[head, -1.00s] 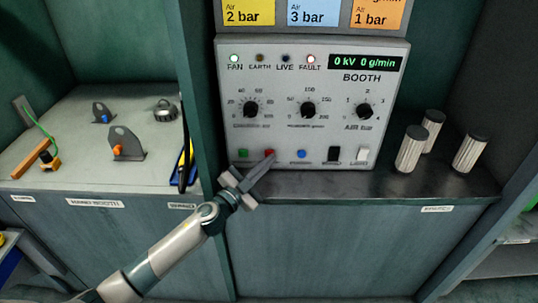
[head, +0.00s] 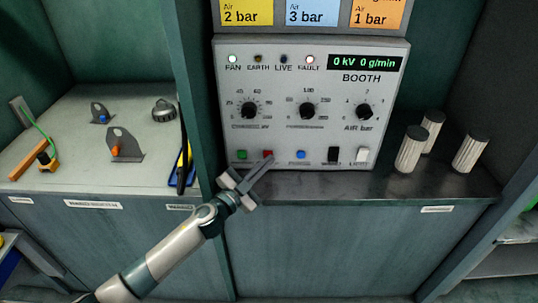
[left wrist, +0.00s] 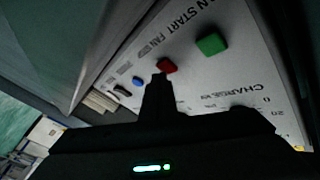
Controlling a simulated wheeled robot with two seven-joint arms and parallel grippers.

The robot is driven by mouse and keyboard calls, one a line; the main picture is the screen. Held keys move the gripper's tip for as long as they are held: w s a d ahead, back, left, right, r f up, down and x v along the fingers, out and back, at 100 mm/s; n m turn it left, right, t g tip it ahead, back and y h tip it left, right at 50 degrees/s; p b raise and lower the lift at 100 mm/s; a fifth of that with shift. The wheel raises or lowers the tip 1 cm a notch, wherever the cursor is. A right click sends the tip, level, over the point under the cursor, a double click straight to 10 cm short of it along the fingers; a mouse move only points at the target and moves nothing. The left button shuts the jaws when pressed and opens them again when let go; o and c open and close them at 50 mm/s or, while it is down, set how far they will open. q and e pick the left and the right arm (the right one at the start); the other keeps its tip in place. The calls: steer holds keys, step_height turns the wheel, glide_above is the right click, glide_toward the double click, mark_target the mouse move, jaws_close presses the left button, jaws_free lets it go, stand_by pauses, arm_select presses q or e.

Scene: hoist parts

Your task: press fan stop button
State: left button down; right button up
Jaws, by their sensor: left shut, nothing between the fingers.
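The booth panel (head: 315,90) is an upright grey box with a row of buttons along its bottom. The red button (head: 267,153) sits just right of the green button (head: 242,155). My left gripper (head: 269,160) is shut and empty, its tip right at the red button from below and in front. In the left wrist view the red button (left wrist: 167,66) shows just beyond the closed fingertips (left wrist: 160,77); I cannot tell whether they touch. The green button (left wrist: 212,44) is clear of the fingers. My right gripper is not in view.
A blue button (head: 301,155), a black switch (head: 333,154) and a white switch (head: 363,154) continue the row. Several ribbed cylinders (head: 411,150) stand right of the panel. The left counter (head: 75,120) holds small parts. The front of the panel is otherwise free.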

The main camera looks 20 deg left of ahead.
arm_select(q)
steer(key=shift+a+r, duration=0.15)
steer(key=shift+a, duration=0.1)
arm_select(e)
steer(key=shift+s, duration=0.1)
arm_select(q)
steer(key=shift+s, duration=0.65)
steer(key=shift+s+d+f+p, duration=0.1)
steer(key=shift+s+d+p, duration=0.25)
steer(key=shift+s, duration=0.6)
steer(key=shift+s+d+f+p, duration=0.15)
steer(key=shift+s+d, duration=0.3)
steer(key=shift+s, duration=0.5)
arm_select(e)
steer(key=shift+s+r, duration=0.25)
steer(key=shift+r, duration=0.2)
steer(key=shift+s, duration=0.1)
